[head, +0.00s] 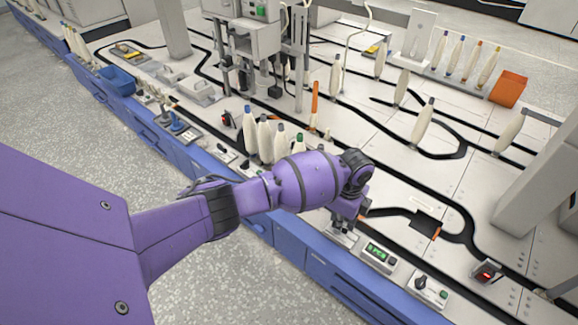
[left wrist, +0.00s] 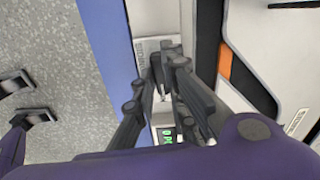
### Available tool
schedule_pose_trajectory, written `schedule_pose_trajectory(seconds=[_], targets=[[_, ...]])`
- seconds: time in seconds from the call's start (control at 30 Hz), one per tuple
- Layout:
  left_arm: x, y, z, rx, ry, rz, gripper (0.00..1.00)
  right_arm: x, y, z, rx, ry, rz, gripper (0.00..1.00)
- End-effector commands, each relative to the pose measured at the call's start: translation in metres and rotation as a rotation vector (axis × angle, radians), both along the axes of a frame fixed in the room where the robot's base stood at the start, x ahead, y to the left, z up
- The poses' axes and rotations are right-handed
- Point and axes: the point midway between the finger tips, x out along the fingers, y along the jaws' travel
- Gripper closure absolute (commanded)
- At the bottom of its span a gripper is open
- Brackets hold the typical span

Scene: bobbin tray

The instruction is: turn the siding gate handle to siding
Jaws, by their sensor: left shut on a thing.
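My left gripper (head: 345,228) reaches down over the front edge of the bench onto a small pale panel (head: 340,240). In the left wrist view my left gripper (left wrist: 168,68) has its fingers close together above the same panel (left wrist: 142,50), shut on the handle, which the fingers almost wholly hide. I cannot read which way the handle points. The siding gate (head: 425,223), a dark piece with an orange end, lies across the black track just beyond. Its orange strip (left wrist: 225,62) shows in the left wrist view. My right gripper (left wrist: 27,100) shows there at the left, open and empty above the floor.
A box with a green display (head: 380,252) and a knob panel (head: 428,288) stand right of the handle panel along the front edge. Several cream bobbins (head: 265,138) stand close behind my left forearm. An orange bin (head: 508,88) is far right.

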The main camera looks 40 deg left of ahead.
Motion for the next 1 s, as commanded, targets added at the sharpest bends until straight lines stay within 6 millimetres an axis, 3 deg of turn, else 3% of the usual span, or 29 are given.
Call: schedule_pose_trajectory(seconds=[0.5,1.0], targets=[[0.003,-0.002,0.006,-0.004,-0.001,0.457,1.0,0.01,0.0,0.049,0.001,-0.041,-0.006,0.6],[0.005,-0.002,0.004,-0.004,-0.001,0.838,1.0,0.015,0.001,0.07,0.001,-0.058,-0.006,0.6]])
